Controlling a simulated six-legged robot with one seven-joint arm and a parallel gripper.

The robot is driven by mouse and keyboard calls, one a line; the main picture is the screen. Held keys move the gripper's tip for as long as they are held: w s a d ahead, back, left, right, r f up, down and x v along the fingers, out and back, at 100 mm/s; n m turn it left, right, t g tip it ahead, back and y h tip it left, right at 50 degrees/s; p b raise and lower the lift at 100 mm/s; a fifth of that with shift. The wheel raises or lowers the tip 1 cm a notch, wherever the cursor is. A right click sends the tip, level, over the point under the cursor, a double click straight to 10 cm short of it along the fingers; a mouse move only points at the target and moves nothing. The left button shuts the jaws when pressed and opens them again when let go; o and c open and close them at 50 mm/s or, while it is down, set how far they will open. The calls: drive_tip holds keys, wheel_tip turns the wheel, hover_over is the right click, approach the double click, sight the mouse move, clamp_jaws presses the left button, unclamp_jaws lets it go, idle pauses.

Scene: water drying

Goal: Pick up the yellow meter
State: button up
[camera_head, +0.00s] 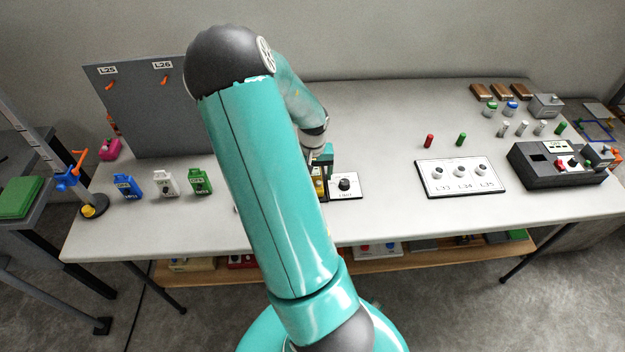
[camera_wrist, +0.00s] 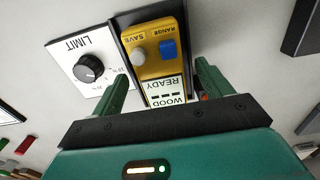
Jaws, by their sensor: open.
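The yellow meter (camera_wrist: 153,48) has a grey button, a blue button and a white display reading "WOOD READY". It rests on a dark base on the table. In the head view only a small part of the yellow meter (camera_head: 319,184) shows beside my arm. My gripper (camera_wrist: 162,88) is open, with one green finger on each side of the meter's display end. I cannot tell whether the fingers touch it.
A white LIMIT panel (camera_wrist: 82,48) with a black knob stands close beside the meter; it also shows in the head view (camera_head: 345,193). Blue, white and green containers (camera_head: 166,183) stand left. A three-knob panel (camera_head: 461,192) and a dark box (camera_head: 535,175) stand right.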

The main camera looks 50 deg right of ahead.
drive_tip(key=shift+f, duration=0.15)
drive_tip(key=shift+c, duration=0.2)
drive_tip(key=c, duration=1.2)
drive_tip(key=shift+r, duration=0.7)
drive_tip(key=s+a+r, duration=0.6)
drive_tip(key=a+r, duration=0.5)
drive_tip(key=a, duration=0.1)
drive_tip(key=shift+a+r, duration=0.3)
